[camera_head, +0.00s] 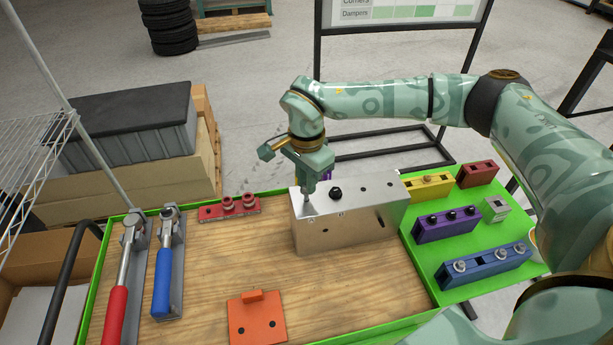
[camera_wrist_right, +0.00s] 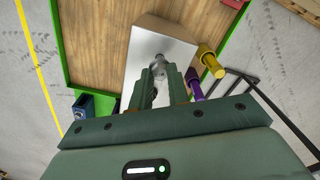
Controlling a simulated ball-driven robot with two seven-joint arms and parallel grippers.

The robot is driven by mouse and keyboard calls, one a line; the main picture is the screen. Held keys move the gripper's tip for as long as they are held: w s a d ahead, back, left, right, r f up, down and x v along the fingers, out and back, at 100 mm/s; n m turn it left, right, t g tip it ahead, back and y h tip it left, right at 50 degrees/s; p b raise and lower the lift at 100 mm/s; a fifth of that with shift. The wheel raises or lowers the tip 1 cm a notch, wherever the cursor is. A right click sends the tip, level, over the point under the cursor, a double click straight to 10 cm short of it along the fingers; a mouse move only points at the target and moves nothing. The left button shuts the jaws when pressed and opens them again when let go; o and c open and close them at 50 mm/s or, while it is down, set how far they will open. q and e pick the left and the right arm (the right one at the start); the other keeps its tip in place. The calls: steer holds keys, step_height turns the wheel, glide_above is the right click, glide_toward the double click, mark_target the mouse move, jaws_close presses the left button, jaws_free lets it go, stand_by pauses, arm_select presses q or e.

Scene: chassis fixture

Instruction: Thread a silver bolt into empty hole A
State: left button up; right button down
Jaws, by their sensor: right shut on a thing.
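The silver metal block (camera_head: 350,225) stands on the wooden bench top, and it also shows in the right wrist view (camera_wrist_right: 186,52). A black bolt head (camera_head: 335,193) sits in its top face, with small dark holes to its right. My right gripper (camera_head: 307,194) points down over the left end of the block's top. It is shut on a silver bolt (camera_wrist_right: 158,66), seen between the fingertips (camera_wrist_right: 158,78) in the wrist view. The bolt's lower end is at or close to the top face; I cannot tell how deep it sits. No hole letter is readable. My left gripper is out of view.
On the green mat (camera_head: 428,262) at right stand a blue holder (camera_head: 484,268) with silver bolts, a purple holder (camera_head: 445,226) with black bolts, and yellow and red holders. Red-handled and blue-handled wrenches (camera_head: 162,283), a red bracket (camera_head: 229,209) and an orange plate (camera_head: 257,322) lie around the bench.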

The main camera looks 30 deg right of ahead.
steer(key=shift+f, duration=0.3)
steer(key=shift+f, duration=0.7)
steer(key=shift+f, duration=0.1)
stand_by(0.3)
